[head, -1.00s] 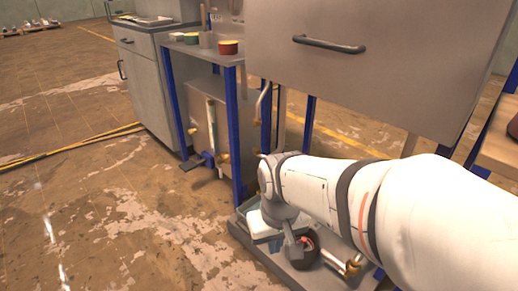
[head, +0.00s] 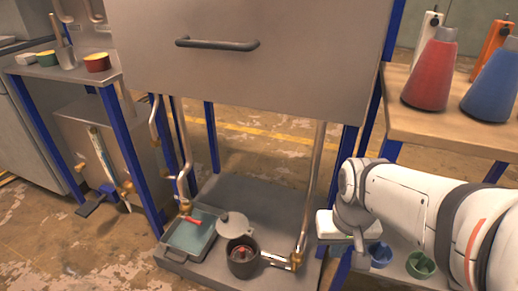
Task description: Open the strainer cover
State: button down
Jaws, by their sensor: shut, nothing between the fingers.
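The strainer (head: 242,262) is a dark round pot on the low grey platform under the large metal cabinet, joined to a pipe on its right. Its top looks open, with something reddish inside. A round pale-grey lid (head: 234,226), which looks like the strainer cover, is just behind the pot's mouth, off the opening. Whether it is hinged or loose I cannot tell. My gripper (head: 360,243) is shut and empty, pointing down well to the right of the strainer, in front of the wooden bench's lower level. It is small and partly hidden by my wrist.
A teal tray (head: 190,240) with a red-handled tool (head: 191,221) lies left of the strainer. Pipes (head: 312,200) rise beside it. Blue posts (head: 212,140) stand around the platform. Blue (head: 380,255) and green (head: 420,265) cups are near my gripper; red (head: 432,75) and blue flasks stand above.

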aim_at(231, 226)
jog(key=z, duration=0.35)
jog(key=k, duration=1.35)
jog(key=u, duration=1.3)
jog(key=i, duration=1.7)
jog(key=u, duration=0.1)
